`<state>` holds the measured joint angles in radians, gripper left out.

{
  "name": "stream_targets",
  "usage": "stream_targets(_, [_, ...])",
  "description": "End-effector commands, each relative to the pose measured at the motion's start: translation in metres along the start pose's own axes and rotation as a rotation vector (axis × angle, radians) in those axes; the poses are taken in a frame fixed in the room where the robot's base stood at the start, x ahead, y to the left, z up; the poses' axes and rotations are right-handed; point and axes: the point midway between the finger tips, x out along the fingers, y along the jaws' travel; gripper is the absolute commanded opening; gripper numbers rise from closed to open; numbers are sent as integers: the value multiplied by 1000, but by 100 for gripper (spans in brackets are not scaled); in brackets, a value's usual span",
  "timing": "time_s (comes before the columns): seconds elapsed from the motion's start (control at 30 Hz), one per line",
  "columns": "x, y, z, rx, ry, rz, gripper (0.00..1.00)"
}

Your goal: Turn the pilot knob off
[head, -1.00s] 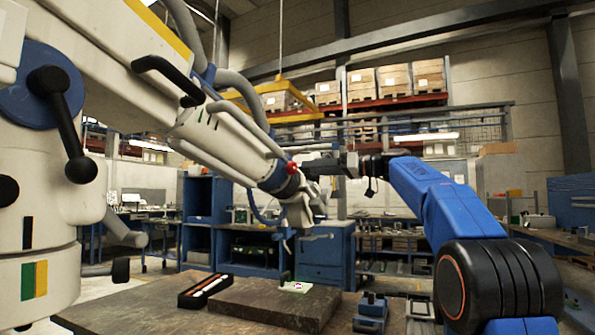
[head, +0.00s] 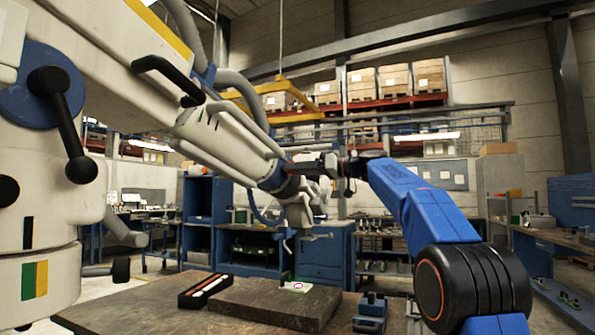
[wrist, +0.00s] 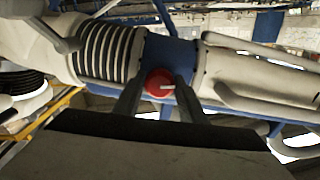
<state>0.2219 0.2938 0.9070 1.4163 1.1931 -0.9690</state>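The pilot knob (wrist: 155,88) is a small round red knob with a pale pointer, on a blue collar of the white microscope arm. The pointer lies roughly level, toward the right in the wrist view. My gripper (wrist: 158,80) is open, with one dark finger on each side of the knob. Whether the fingers touch it I cannot tell. In the head view, my gripper (head: 300,167) is against the end of the microscope arm (head: 225,135) and mostly hides the knob.
A workbench (head: 130,310) below holds a dark slab (head: 265,303), a black tray (head: 205,291) and a small blue fixture (head: 371,312). Black-handled levers (head: 65,125) and hoses stick out on the left. Shelves and cabinets stand farther back.

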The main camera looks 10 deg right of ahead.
Motion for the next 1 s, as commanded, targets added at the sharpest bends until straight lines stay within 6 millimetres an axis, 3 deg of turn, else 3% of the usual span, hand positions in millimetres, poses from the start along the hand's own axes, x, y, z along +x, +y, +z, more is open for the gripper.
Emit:
stream_targets(0.47, [0,0,0,88,0,0,15])
stream_targets(1.0, [0,-2,0,555,0,1,15])
